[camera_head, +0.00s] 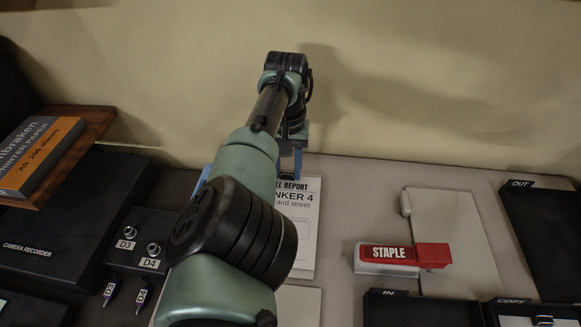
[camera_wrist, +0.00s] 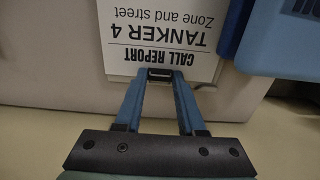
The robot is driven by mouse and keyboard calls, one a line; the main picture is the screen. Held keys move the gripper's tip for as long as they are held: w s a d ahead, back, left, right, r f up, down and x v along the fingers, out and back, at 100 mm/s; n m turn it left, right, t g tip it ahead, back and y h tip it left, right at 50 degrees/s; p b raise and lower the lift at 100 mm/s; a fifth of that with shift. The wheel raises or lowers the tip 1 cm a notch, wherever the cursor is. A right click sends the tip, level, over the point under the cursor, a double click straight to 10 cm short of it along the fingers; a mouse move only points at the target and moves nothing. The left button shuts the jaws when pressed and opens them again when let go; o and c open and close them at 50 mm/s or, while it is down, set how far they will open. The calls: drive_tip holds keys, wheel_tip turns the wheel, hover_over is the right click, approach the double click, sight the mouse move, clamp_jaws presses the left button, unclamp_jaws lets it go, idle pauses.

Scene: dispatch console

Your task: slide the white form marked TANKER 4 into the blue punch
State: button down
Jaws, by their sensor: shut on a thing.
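The white form marked TANKER 4 (camera_head: 302,225) lies on the console, partly hidden behind my arm in the head view. In the wrist view the form (camera_wrist: 160,35) appears upside down, with its CALL REPORT edge towards my gripper. My gripper (camera_wrist: 159,75) is shut on that edge. In the head view my gripper (camera_head: 290,172) is at the form's far edge, near the wall. The blue punch (camera_wrist: 262,40) is beside the form at the right of the wrist view. In the head view only a strip of the punch (camera_head: 199,183) shows left of my arm.
A red and white stapler (camera_head: 400,255) marked STAPLE lies right of the form. Beyond it are a pale pad (camera_head: 450,222) and a black OUT tray (camera_head: 522,184). A black camera recorder (camera_head: 50,225) and a D3/D4 socket box (camera_head: 118,262) are at left. The wall is close behind.

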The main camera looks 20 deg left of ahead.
drive_tip(key=shift+s+a+f+b, duration=0.15)
drive_tip(key=shift+a+b, duration=0.15)
drive_tip(key=shift+a, duration=0.4)
idle(1.0)
unclamp_jaws()
idle(0.3)
drive_tip(key=shift+r, duration=0.2)
drive_tip(key=shift+r+p, duration=3.25)
drive_tip(key=shift+r, duration=0.2)
drive_tip(key=shift+f, duration=0.1)
